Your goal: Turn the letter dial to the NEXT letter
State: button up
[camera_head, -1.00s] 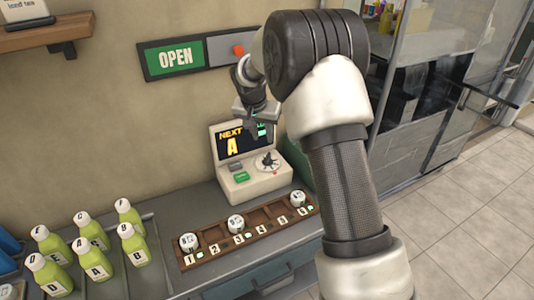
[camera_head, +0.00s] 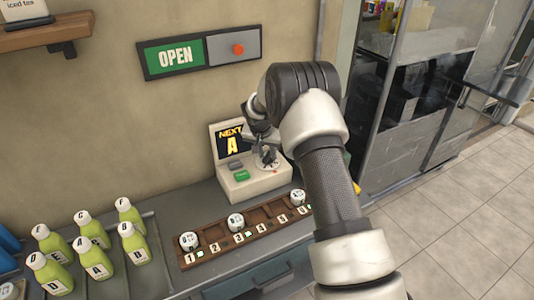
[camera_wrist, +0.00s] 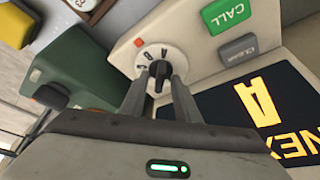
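The letter dial (camera_wrist: 158,56) is a white disc with black letters and a black knob (camera_wrist: 159,74) in its middle, on the cream machine (camera_head: 252,180). The dial also shows in the head view (camera_head: 268,160), partly behind my gripper. The screen (camera_head: 232,143) reads "NEXT A" in yellow; it is upside down in the wrist view (camera_wrist: 262,105). My gripper (camera_wrist: 159,82) is at the dial, its two fingers apart on either side of the knob. A gap shows between fingers and knob; contact cannot be told. The letter the knob points to is unclear.
Green CALL (camera_wrist: 227,14) and grey CLEAR (camera_wrist: 238,50) buttons sit beside the dial. Several green lettered bottles (camera_head: 92,265) stand at left.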

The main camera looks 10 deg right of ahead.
grip_shut()
jog(key=shift+n, duration=0.3)
jog(key=n, duration=0.1)
jog(key=n+y+b, duration=0.1)
jog(key=n, duration=0.1)
jog(key=shift+d+n+t+y, duration=0.2)
jog(key=shift+n+t+y, duration=0.1)
jog(key=shift+d+n+y, duration=0.1)
jog(key=shift+n+y, duration=0.8)
jog(key=shift+n, duration=1.4)
grip_release()
jog(key=shift+s+r, duration=0.1)
jog(key=shift+r, duration=0.05)
jog(key=v, duration=1.7)
jog(key=shift+w+r, duration=0.2)
